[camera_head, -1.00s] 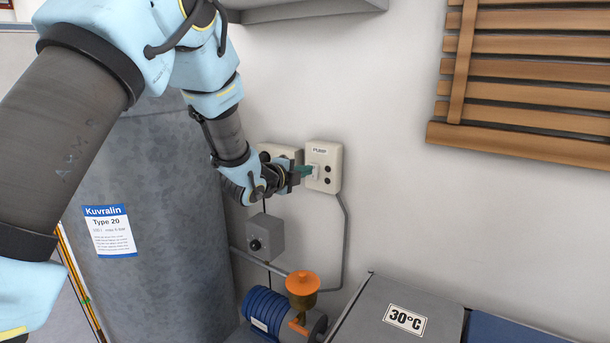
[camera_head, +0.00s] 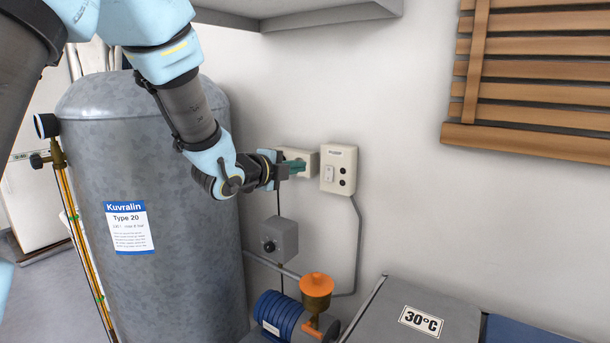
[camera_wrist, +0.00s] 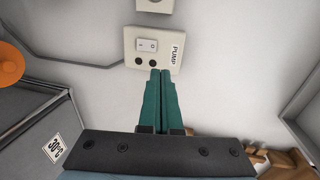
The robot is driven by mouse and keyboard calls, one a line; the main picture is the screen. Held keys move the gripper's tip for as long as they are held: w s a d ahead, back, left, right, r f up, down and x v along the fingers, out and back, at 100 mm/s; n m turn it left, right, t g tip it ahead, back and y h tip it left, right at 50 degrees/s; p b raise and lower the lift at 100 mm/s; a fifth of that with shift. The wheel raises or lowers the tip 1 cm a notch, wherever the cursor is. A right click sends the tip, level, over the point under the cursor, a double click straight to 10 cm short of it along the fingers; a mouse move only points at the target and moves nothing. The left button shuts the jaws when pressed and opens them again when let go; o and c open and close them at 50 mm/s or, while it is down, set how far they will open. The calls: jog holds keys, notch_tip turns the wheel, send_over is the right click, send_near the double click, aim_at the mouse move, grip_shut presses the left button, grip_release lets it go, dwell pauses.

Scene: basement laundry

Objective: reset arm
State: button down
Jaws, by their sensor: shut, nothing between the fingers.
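My gripper (camera_head: 297,167) is shut and empty, with its green fingers together. In the head view it is in front of the wall, left of the pump switch box (camera_head: 338,170) and overlapping a second pale box (camera_head: 302,157). In the wrist view, my gripper (camera_wrist: 159,75) points toward the pump switch box (camera_wrist: 153,47), which carries a rocker switch and two dark round buttons. Whether the fingertips touch anything cannot be told, but the pump box shows clear of them in the head view.
A grey tank (camera_head: 170,200) stands left, close behind my arm. A grey control box (camera_head: 281,240) hangs below. A blue motor pump with an orange funnel (camera_head: 316,288) and a grey lidded unit (camera_head: 400,318) are lower right. A shelf (camera_head: 300,14) is above; slatted wood hangs right.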

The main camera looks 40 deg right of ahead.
jog(key=shift+s+a+r, duration=0.1)
jog(key=shift+a+r, duration=0.1)
jog(key=shift+a, duration=0.2)
dwell(0.3)
jog(key=w+a+f+n+t+y, duration=0.1)
jog(key=w+a+f+n+y, duration=0.2)
jog(key=a+n, duration=0.5)
jog(key=w+a+f+n+t+y+p, duration=0.15)
jog(key=w+a+n+y, duration=0.35)
jog(key=a, duration=0.6)
jog(key=w+a+f+n+t+y, duration=0.1)
jog(key=w+a+f+n+y, duration=0.25)
jog(key=a, duration=0.65)
jog(key=s+a+f+n+g+y, duration=0.1)
jog(key=s+a+n+g, duration=0.1)
jog(key=s+a+n, duration=0.2)
jog(key=s+a+f+n+g+y, duration=0.1)
jog(key=s+a+n, duration=0.3)
jog(key=a, duration=0.6)
jog(key=s+a+f+n+g+y+p, duration=0.1)
jog(key=s+a+n+g, duration=0.2)
jog(key=s+a+n, duration=0.2)
jog(key=a+n, duration=0.2)
jog(key=a, duration=0.1)
jog(key=shift+f, duration=0.35)
jog(key=shift+y, duration=0.25)
